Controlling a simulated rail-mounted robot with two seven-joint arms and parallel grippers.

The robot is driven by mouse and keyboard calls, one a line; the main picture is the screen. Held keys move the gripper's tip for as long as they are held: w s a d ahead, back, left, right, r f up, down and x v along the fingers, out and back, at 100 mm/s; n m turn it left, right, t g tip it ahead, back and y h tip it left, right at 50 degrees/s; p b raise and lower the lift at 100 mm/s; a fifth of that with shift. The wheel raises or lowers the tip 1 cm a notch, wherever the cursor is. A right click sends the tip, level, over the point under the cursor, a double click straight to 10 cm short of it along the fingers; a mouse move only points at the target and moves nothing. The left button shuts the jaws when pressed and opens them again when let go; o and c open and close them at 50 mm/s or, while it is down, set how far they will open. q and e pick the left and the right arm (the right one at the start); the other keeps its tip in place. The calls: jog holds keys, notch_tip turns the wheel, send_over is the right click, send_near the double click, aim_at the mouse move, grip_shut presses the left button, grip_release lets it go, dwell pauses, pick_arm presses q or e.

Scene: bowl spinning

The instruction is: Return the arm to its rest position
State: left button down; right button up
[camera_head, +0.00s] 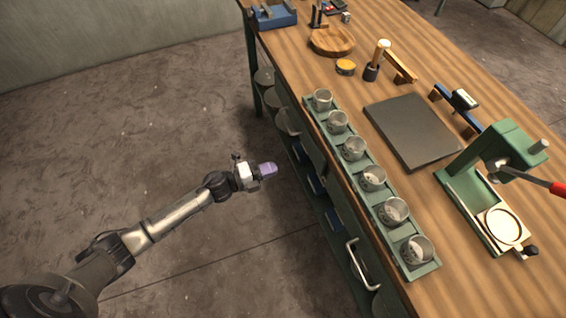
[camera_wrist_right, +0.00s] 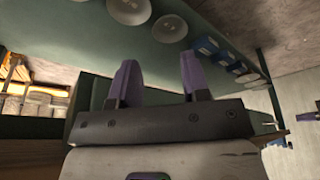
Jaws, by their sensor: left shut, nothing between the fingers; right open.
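My left arm reaches in from the lower left of the head view. Its gripper (camera_head: 268,170), with purple fingers, is shut and empty. It hangs over the bare floor to the left of the workbench (camera_head: 305,62), apart from the bench front. My right gripper (camera_wrist_right: 160,80) shows only in the right wrist view. Its two purple fingers stand apart with nothing between them. A green panel lies beyond its fingers. My right arm is not in the head view.
A green rack (camera_head: 424,270) with several metal cups lines the bench's near edge. A grey slab (camera_head: 412,132), a green press (camera_head: 480,165) and a round wooden board (camera_head: 332,40) stand on top. A drawer handle (camera_head: 357,262) juts from the front. The floor (camera_head: 130,130) at left is clear.

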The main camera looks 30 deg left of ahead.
pick_arm(q)
jog(key=shift+v, duration=0.8)
